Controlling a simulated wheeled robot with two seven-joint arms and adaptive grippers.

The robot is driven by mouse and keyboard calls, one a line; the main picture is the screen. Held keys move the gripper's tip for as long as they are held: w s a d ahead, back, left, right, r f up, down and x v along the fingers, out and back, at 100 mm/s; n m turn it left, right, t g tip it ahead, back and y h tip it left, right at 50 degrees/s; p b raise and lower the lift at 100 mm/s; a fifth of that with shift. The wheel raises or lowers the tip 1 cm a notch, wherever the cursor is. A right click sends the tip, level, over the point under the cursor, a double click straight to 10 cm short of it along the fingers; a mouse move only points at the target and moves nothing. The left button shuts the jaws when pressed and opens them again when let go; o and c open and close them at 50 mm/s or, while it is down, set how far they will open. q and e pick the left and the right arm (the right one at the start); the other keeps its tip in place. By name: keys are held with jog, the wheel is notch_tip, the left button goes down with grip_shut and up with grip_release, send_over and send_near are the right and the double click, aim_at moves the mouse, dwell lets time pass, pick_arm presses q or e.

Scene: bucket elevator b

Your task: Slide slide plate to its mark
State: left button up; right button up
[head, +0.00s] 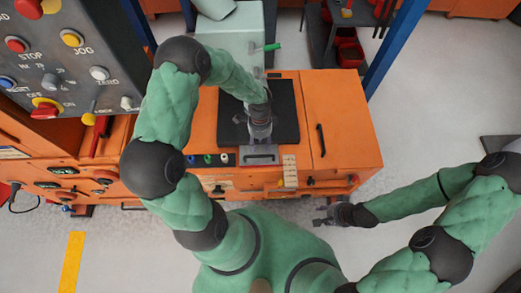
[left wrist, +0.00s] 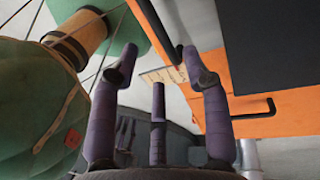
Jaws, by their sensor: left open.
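A grey plate with a dark slot (head: 260,158), which looks like the slide plate, sits at the front edge of the black pad (head: 286,128) on the orange cabinet. My left gripper (head: 261,137) is over the pad, just behind that plate. Its fingers are spread with nothing between them in the left wrist view (left wrist: 160,62). I cannot tell whether it touches the plate. A pale strip with tick marks (head: 290,170) stands right of the plate and also shows beyond the fingertips (left wrist: 160,77). My right gripper (head: 322,217) is off the cabinet's front; its finger gap is too small to judge.
The orange cabinet (head: 345,120) has a black bar handle (head: 321,140) right of the pad. A control panel (head: 60,55) with buttons stands at upper left. A pale green column (head: 232,40) rises behind the pad. The floor at right is mostly clear.

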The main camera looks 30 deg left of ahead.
pick_arm(q)
jog(key=shift+w+a+r, duration=0.1)
jog(key=shift+w+r, duration=0.05)
jog(key=shift+r, duration=0.75)
jog(key=shift+w+a+r, duration=0.1)
jog(key=shift+w+r, duration=0.05)
jog(key=shift+r, duration=0.7)
jog(key=shift+w+a+r, duration=0.1)
jog(key=shift+w+r, duration=0.05)
jog(key=shift+r, duration=0.75)
